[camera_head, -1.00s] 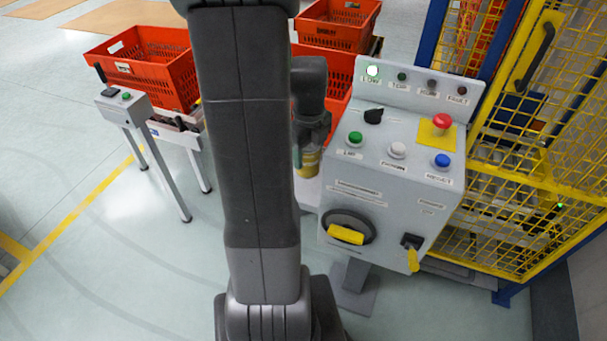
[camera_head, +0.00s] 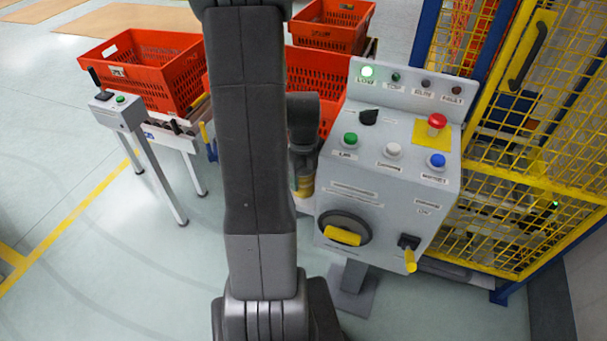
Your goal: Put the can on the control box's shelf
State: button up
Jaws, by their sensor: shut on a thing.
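The can (camera_head: 305,186), yellow where it shows, is at the left side of the grey control box (camera_head: 390,185). My gripper (camera_head: 302,170) is shut on it from above. My arm hides the can's left side and much of the gripper. The control box's shelf (camera_head: 306,206) shows as a small pale strip beside the box, just below the can. I cannot tell whether the can's base touches the shelf.
The control box carries buttons, a red stop knob (camera_head: 437,122) and a yellow-handled switch (camera_head: 342,236). Orange totes (camera_head: 145,70) stand behind on the left. A small pedestal box (camera_head: 118,110) stands in front of them. A yellow mesh fence (camera_head: 520,150) closes the right side.

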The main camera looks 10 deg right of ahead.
jog(key=o, duration=1.2)
notch_tip(320, 180, up, 12)
jog(key=shift+r+p, duration=0.1)
jog(key=shift+p, duration=0.3)
jog(key=shift+s+a, duration=0.1)
